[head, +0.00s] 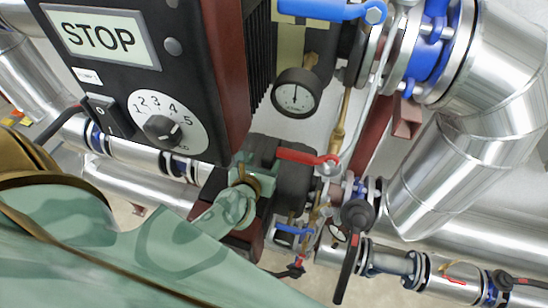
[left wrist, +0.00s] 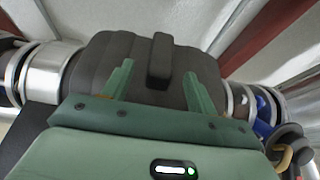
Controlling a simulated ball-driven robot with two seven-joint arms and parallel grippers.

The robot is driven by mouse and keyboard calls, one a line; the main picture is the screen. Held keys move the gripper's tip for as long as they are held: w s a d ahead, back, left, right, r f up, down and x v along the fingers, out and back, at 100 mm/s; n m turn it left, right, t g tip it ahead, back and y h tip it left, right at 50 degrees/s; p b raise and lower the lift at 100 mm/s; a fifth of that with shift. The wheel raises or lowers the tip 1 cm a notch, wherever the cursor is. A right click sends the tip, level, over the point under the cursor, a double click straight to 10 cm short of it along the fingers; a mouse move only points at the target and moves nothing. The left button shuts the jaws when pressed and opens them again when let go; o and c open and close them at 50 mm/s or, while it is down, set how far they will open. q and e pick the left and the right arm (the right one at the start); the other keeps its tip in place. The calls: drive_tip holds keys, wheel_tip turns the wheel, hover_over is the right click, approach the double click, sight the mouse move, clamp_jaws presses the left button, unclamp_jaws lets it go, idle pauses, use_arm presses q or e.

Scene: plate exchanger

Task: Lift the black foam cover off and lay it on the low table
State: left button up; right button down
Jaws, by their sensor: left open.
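The black foam cover (head: 283,180) sits on the pipework in the lower middle of the head view, partly hidden by my left gripper (head: 256,163). In the left wrist view the cover (left wrist: 100,62) is a dark, rounded, ribbed block with a raised upright grip (left wrist: 160,62) at its middle. My left gripper (left wrist: 158,74) is open over the cover, one finger on each side of the raised grip, with gaps between. It does not hold the grip. My right gripper and the low table are not in view.
A black control box (head: 150,80) with a STOP label and a dial stands at upper left. A pressure gauge (head: 296,93), a red-handled valve (head: 305,156) and a black lever (head: 348,250) crowd the cover. Silver pipes (head: 425,185) run on the right.

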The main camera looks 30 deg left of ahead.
sight(271, 148)
use_arm(q)
drive_tip(key=w, duration=0.3)
drive_tip(key=w+a+f+p, duration=0.1)
drive_tip(key=w, duration=0.1)
drive_tip(key=shift+w, duration=0.3)
drive_tip(key=shift+s+r, duration=0.1)
drive_tip(key=c, duration=0.4)
clamp_jaws()
